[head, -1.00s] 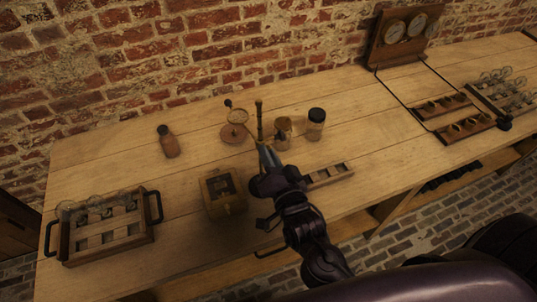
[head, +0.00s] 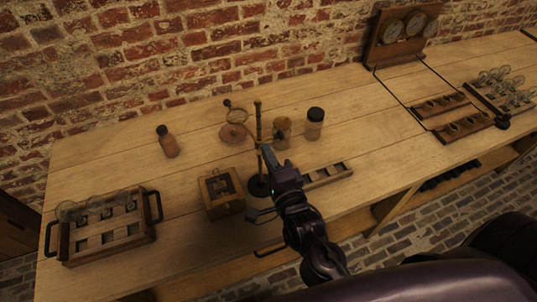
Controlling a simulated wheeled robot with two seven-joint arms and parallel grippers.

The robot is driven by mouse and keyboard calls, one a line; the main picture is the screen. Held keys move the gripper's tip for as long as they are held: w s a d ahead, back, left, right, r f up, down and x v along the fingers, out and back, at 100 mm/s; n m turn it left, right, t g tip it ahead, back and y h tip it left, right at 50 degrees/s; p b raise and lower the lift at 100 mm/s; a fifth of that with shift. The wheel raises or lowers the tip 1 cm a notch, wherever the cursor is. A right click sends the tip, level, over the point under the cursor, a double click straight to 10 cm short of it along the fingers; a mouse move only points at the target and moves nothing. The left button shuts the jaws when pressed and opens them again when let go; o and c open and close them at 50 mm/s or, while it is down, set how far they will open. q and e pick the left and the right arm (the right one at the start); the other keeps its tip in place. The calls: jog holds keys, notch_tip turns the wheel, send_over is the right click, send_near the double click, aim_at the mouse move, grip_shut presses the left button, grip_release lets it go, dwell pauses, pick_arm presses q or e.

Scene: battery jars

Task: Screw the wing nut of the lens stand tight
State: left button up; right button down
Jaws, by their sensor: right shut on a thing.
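The lens stand's upright brass rod (head: 258,120) rises from a dark round base (head: 258,187) near the middle of the bench. A ring-framed lens (head: 237,115) shows left of the rod's upper part. My right gripper (head: 266,150) reaches in from the lower right and meets the rod about halfway up. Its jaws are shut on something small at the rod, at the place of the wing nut. The jaws hide the nut, so I cannot see how far it is screwed. My left gripper is not in view.
A wooden box (head: 222,207) stands close left of the stand. Jars (head: 314,124) and (head: 282,130) stand behind right, a brown bottle (head: 167,142) left. A slotted rack (head: 326,176) lies right of the gripper. A handled tray (head: 108,243) is at far left.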

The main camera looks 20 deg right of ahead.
jog(key=shift+f+m, duration=0.1)
jog(key=shift+m, duration=0.4)
jog(key=c, duration=1.5)
grip_release()
jog(key=shift+s, duration=0.1)
jog(key=s+b, duration=0.2)
jog(key=s, duration=0.5)
jog(key=shift+s+d, duration=0.15)
jog(key=shift+s, duration=0.2)
